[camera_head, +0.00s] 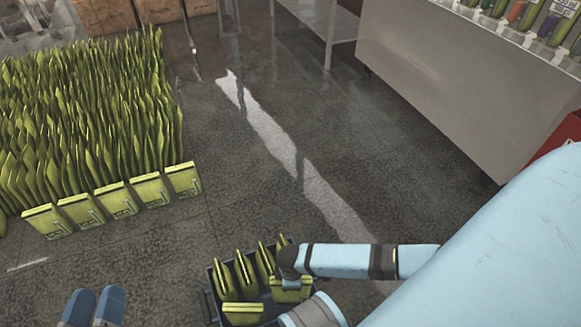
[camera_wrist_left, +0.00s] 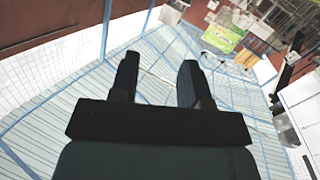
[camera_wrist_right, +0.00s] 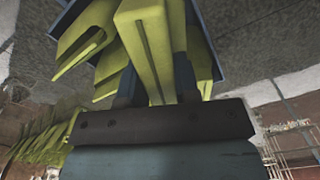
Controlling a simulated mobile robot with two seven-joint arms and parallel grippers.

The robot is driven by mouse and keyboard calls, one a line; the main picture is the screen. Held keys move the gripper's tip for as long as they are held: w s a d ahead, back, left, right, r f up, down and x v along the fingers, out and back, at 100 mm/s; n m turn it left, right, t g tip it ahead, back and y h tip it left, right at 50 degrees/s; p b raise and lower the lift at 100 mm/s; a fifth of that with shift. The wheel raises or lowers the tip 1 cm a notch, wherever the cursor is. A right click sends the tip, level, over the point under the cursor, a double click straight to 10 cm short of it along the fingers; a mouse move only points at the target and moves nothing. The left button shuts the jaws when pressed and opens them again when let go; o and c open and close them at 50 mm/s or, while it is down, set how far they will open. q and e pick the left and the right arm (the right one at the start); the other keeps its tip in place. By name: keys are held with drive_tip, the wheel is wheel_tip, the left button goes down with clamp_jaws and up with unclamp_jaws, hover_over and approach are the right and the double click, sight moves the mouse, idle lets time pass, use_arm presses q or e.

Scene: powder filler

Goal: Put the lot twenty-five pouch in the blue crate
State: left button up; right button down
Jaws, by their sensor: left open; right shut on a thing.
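The blue crate (camera_head: 213,290) stands on the floor at the bottom middle of the head view, with several yellow-green pouches (camera_head: 243,270) in it. My right gripper (camera_head: 289,277) is over the crate's right side. It is shut on a yellow-green pouch (camera_head: 290,291), which also fills the middle of the right wrist view (camera_wrist_right: 148,45). Whether this pouch touches the crate floor cannot be told. No lot number is readable. My left gripper (camera_head: 93,303) is at the bottom left, open; the left wrist view shows its fingers (camera_wrist_left: 157,85) apart and empty.
A large block of standing pouches (camera_head: 85,125) fills the left, with flatter labelled pouches (camera_head: 108,203) along its front. Cardboard boxes (camera_head: 105,15) stand behind. A grey counter (camera_head: 450,75) is at the upper right. The middle floor is clear.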

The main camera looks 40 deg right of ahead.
wheel_tip(320, 180, down, 2)
drive_tip(key=shift+f, duration=0.1)
use_arm(q)
drive_tip(key=m+b, duration=0.1)
drive_tip(key=w+f+b, duration=0.1)
drive_tip(key=b, duration=0.1)
drive_tip(key=shift+w+a+f+m, duration=0.2)
drive_tip(key=shift+a+m, duration=0.2)
use_arm(e)
wheel_tip(320, 180, down, 5)
drive_tip(key=shift+r, duration=0.1)
use_arm(q)
drive_tip(key=shift+f, duration=0.1)
use_arm(e)
drive_tip(key=c, duration=0.8)
unclamp_jaws()
drive_tip(key=shift+c, duration=0.2)
